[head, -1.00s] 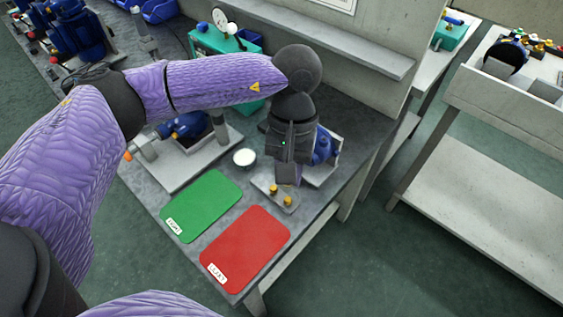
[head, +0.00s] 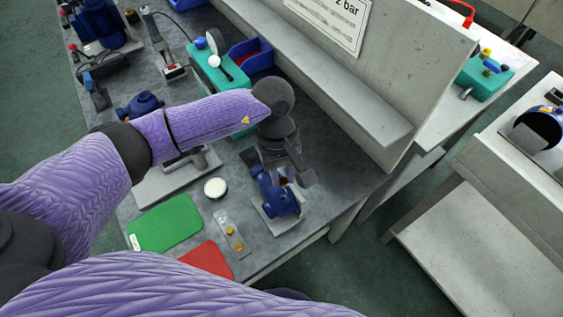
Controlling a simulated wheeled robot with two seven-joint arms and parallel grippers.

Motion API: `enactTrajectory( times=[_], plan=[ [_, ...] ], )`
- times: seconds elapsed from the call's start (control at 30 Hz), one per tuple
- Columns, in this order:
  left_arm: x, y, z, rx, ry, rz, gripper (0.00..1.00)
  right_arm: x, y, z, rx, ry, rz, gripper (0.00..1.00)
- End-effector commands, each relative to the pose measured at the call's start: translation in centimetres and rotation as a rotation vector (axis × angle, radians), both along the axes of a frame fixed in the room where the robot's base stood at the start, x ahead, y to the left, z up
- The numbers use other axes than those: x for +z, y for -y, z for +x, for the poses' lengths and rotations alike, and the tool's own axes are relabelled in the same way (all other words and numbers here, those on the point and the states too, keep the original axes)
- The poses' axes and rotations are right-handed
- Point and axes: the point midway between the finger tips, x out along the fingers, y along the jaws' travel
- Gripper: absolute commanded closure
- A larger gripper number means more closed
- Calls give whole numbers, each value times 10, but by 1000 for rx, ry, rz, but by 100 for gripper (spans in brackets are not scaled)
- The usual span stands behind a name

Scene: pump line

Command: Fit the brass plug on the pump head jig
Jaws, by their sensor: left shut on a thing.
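The blue pump head (head: 278,203) sits on its pale jig plate (head: 268,222) near the bench's right edge. My left gripper (head: 284,180) is just above and over the pump head, shut on a small brass plug (head: 283,182) that is mostly hidden between the fingers. I cannot tell whether the plug touches the pump head. My right gripper is not in view.
A white-topped round pot (head: 215,187), a green mat (head: 165,224) and a red mat (head: 207,258) lie left of the jig. A teal tester (head: 215,70) and blue bin (head: 250,55) stand behind. A wall with a shelf (head: 340,92) bounds the bench behind and right.

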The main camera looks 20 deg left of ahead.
Motion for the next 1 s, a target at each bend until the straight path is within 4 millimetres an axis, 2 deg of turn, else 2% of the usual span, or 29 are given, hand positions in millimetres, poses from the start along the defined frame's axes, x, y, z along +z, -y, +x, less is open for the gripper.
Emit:
enactTrajectory(
  times=[0.27,0.8,1.0],
  plan=[
    [-7,1,-1,12,-4,0,100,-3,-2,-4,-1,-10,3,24],
    [-59,0,-1,10,-3,1,100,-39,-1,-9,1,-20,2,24],
    [-67,0,-1,10,-3,0,100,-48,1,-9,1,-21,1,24]
  ],
)
